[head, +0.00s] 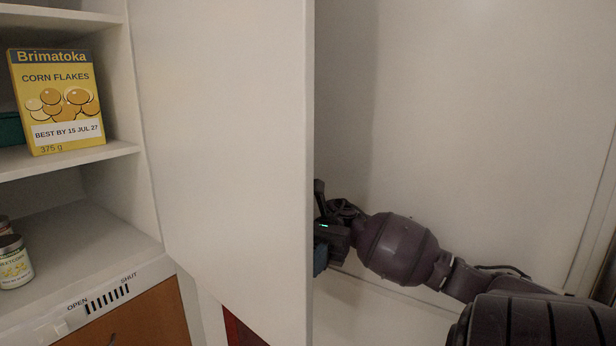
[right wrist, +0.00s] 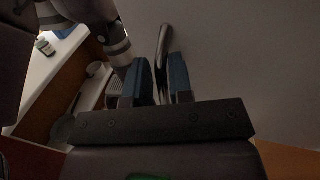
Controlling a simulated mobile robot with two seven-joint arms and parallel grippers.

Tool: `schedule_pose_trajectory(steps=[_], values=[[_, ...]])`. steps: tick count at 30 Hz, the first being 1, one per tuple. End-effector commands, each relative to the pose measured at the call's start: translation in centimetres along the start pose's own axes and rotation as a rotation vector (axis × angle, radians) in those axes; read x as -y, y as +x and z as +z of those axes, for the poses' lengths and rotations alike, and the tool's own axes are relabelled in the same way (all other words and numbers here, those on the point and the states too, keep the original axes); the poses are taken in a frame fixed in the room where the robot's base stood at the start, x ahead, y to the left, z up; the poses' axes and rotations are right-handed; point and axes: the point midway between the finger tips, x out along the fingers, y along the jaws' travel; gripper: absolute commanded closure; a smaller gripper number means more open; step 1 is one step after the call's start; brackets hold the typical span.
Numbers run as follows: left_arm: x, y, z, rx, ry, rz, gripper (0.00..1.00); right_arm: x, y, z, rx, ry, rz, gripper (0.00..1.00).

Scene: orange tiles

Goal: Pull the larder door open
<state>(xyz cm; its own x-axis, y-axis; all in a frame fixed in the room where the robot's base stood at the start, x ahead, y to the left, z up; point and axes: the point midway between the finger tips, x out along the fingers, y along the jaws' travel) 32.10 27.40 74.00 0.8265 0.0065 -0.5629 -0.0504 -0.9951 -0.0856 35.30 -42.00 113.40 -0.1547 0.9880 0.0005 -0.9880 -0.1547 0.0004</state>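The larder door (head: 225,150) is a tall pale panel standing open, swung out from the shelves. Its free edge runs down the middle of the head view. My right gripper (head: 322,232) is at the far side of that edge, partly hidden by the door. In the right wrist view, the two blue fingers of this gripper (right wrist: 160,85) are close together around a dark curved door handle (right wrist: 163,50), against the door's pale face (right wrist: 240,60). The handle is hidden in the head view. My left gripper is not in view.
Larder shelves (head: 60,160) at left hold a yellow corn flakes box (head: 57,100) and a small jar (head: 14,262). Below is a vent panel (head: 100,300) marked OPEN and SHUT, above a brown wooden front (head: 145,320). A pale wall (head: 480,120) is at right.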

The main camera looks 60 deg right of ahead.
Motion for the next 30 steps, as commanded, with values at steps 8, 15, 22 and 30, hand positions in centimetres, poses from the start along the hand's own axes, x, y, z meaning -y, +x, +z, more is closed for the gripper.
schedule_pose_trajectory(steps=[8,15,22,30], values=[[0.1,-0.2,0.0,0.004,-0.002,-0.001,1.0,-0.1,0.1,6.0,-0.002,-0.009,0.003,0.79],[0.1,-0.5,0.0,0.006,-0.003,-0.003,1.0,0.0,0.0,10.7,-0.003,-0.007,0.001,0.79],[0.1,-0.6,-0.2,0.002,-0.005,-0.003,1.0,0.0,0.0,14.6,-0.001,-0.004,0.001,0.79],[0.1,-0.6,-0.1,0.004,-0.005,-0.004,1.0,0.0,0.0,16.6,-0.001,-0.001,0.0,0.79]])
